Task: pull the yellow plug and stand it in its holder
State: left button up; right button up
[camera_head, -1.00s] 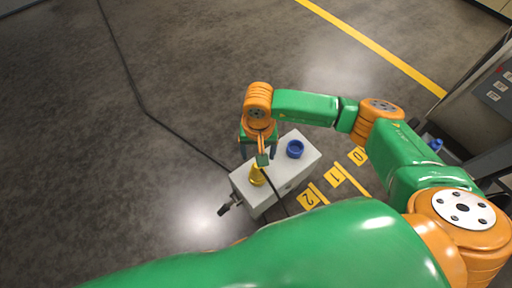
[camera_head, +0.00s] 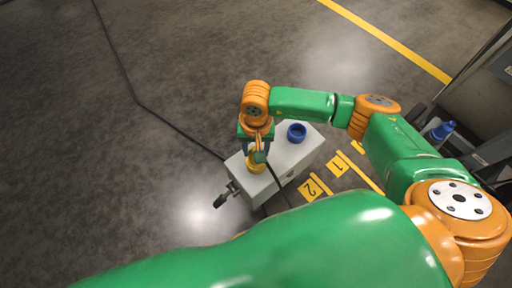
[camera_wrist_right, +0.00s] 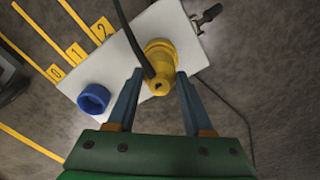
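The yellow plug (camera_head: 255,167) stands at the near left end of the white box (camera_head: 289,157), with a dark cable running from it. In the right wrist view the plug (camera_wrist_right: 160,62) is upright between the fingers of my right gripper (camera_wrist_right: 160,75). The fingers are apart, one on each side, with a narrow gap showing. In the head view my right gripper (camera_head: 258,155) is right above the plug and partly covers it. A blue ring-shaped cup (camera_head: 297,131) is on the same box; I cannot tell whether it is the plug's holder. My left gripper is out of view.
A black-handled lever (camera_head: 224,197) sticks out from the box's left end. Yellow floor plates (camera_head: 337,165) marked with numbers lie along its right side. A blue object (camera_head: 440,131) stands by grey equipment at the right. The floor at left is clear apart from a black cable (camera_head: 140,103).

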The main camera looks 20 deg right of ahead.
jog(key=shift+r, duration=0.1)
jog(key=shift+c, duration=1.1)
jog(key=shift+r+p, duration=2.55)
jog(key=shift+r, duration=1.15)
